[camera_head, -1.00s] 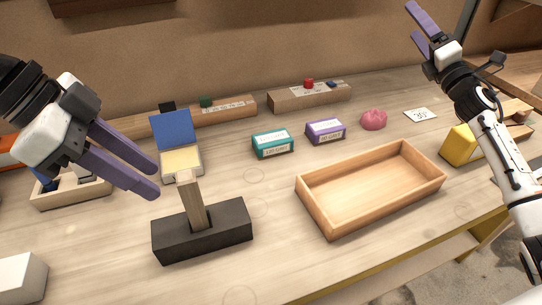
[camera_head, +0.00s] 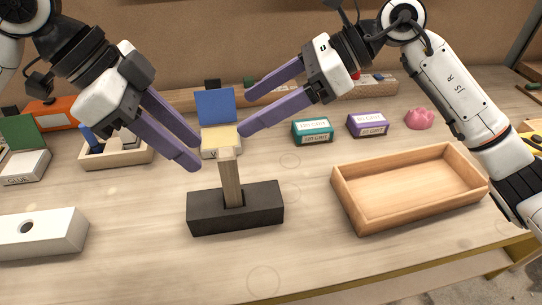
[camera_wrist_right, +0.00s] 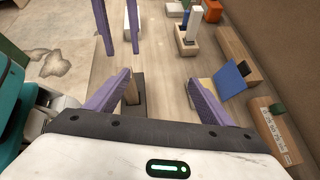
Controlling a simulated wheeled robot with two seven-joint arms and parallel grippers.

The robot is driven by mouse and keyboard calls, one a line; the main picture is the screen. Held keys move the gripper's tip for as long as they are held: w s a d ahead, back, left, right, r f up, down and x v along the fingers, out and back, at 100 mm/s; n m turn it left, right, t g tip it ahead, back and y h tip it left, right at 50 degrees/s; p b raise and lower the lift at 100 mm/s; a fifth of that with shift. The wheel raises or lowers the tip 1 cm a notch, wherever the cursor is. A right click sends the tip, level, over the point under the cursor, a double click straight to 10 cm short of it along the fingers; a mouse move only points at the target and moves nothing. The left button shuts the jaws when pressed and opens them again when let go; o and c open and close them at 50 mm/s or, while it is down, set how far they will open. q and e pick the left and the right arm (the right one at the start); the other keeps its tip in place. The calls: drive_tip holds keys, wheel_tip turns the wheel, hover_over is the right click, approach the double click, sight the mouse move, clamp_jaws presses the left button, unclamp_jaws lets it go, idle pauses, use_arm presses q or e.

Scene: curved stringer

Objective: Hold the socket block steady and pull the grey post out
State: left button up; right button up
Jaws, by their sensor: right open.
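The grey post (camera_head: 230,180) looks grey-brown and stands upright in the dark socket block (camera_head: 258,209) on the table. In the right wrist view, the post (camera_wrist_right: 131,92) and part of the block (camera_wrist_right: 138,86) show beside one finger, which partly hides them. My left gripper (camera_head: 197,156) is open and empty, above and left of the post. My right gripper (camera_head: 245,115) is open and empty, above and slightly right of the post top. Neither gripper visibly touches the post or block.
An empty wooden tray (camera_head: 370,223) lies to the right. A white block with a hole (camera_head: 60,228) sits at the left front. Teal (camera_head: 312,130) and purple (camera_head: 367,124) boxes and an open blue-lidded box (camera_head: 215,107) stand behind. The table in front of the socket block is clear.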

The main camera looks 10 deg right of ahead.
sight(255, 196)
drive_tip(key=s+f+n+h, duration=0.1)
drive_tip(key=s+f+h, duration=0.1)
drive_tip(key=f, duration=0.1)
drive_tip(key=s+f+n+g+h, duration=0.1)
drive_tip(key=s+f+h, duration=0.1)
drive_tip(key=f, duration=0.1)
drive_tip(key=s+f+h, duration=0.2)
drive_tip(key=f, duration=0.1)
drive_tip(key=shift+d+f+n+g, duration=0.1)
drive_tip(key=shift+d+n+g, duration=0.2)
drive_tip(key=shift+d+n, duration=0.1)
drive_tip(key=shift+h, duration=0.3)
drive_tip(key=x, duration=1)
drive_tip(key=shift+a+f, duration=0.1)
drive_tip(key=shift+a, duration=0.05)
drive_tip(key=shift+c, duration=0.4)
drive_tip(key=c, duration=1.3)
